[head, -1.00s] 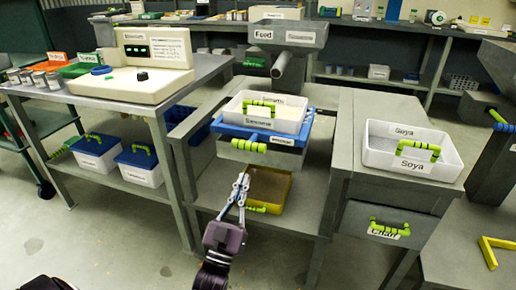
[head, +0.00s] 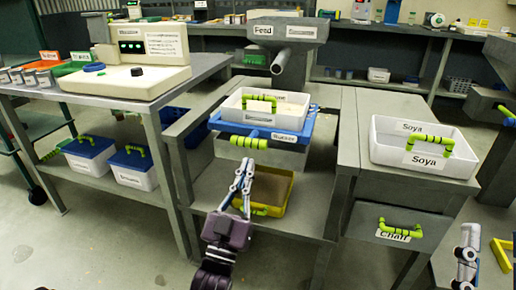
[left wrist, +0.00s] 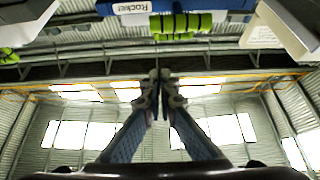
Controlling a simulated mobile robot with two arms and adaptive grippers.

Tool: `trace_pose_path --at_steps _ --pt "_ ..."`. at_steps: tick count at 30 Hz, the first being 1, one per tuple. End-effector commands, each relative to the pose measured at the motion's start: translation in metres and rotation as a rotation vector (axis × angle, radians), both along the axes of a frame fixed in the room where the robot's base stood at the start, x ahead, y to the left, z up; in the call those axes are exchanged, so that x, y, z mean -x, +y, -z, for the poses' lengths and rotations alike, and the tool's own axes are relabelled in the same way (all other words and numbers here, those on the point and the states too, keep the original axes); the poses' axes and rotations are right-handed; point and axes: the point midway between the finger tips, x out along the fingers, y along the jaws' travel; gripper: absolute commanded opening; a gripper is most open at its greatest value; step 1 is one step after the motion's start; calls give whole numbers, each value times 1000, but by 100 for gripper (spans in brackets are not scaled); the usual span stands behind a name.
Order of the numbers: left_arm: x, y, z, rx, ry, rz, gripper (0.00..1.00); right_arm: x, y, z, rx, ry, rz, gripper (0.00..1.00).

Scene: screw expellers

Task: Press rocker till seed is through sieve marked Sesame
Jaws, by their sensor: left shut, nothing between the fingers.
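The blue rocker (head: 305,127) sits at the press in the middle of the head view, with a label and a lime-green handle (head: 249,143) on its front. A white tray (head: 290,113) with a green handle lies on it; its label is too blurred to read. My left gripper (head: 247,165) is shut and empty, just below the green handle. In the left wrist view the fingertips (left wrist: 159,76) are together, below the handle (left wrist: 181,23) and the "Rocker" label (left wrist: 131,7); contact cannot be told. My right gripper (head: 468,240) shows partly at lower right; its jaws are unclear.
A yellow tray (head: 277,208) lies on the shelf below the rocker. The feed chute (head: 280,66) hangs behind. A white Soya tray (head: 460,162) stands on the right bench, above a drawer (head: 365,236). A control box (head: 130,83) stands on the left table.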

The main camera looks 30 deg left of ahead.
Motion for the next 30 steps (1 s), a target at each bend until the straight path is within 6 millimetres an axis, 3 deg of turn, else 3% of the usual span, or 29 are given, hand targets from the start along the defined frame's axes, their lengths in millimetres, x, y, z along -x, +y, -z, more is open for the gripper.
trace_pose_path --at_steps 17,30 --pt "-6 1 -5 0 -2 -1 0 6 -1 -5 -12 -38 -2 40" --pt "-63 15 -41 -2 -6 -1 0 46 -8 -33 -77 -251 -14 40"
